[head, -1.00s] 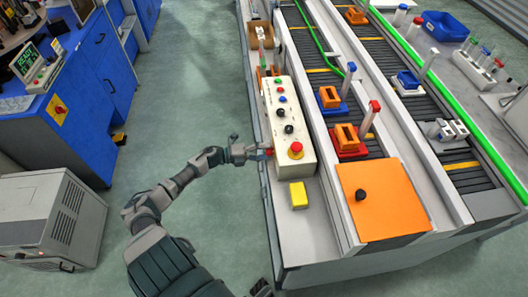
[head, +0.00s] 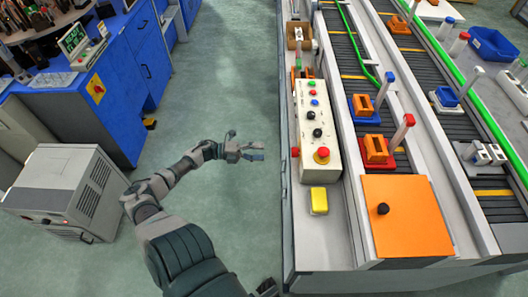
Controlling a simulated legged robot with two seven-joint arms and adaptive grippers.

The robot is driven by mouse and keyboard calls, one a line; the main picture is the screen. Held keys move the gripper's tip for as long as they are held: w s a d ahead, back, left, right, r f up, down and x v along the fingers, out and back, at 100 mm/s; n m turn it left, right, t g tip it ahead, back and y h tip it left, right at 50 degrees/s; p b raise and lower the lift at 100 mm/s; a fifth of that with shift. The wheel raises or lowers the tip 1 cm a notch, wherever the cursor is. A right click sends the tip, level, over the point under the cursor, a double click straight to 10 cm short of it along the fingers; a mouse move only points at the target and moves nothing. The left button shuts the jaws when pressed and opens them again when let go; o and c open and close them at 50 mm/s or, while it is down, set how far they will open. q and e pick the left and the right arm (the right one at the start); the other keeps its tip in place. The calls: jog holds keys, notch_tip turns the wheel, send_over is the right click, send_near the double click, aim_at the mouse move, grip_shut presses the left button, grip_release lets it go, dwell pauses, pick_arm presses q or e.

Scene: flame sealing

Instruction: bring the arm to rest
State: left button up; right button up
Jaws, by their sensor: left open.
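My left arm comes in from the bottom left of the head view and reaches up over the floor. My left gripper (head: 257,151) is open and empty. It hangs over the green floor, left of the conveyor bench, with a gap between it and the bench's side. The control box (head: 317,135) with a red mushroom button (head: 322,154) and several small knobs stands on the bench to the right of the gripper. Only a small dark part of my own body shows at the bottom edge; my right gripper is not in view.
The conveyor bench (head: 336,227) fills the right side, with a yellow block (head: 319,201) and an orange panel (head: 408,214) near its front. A grey cabinet (head: 62,185) and blue workbench (head: 101,112) stand at left. The floor (head: 223,85) between is clear.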

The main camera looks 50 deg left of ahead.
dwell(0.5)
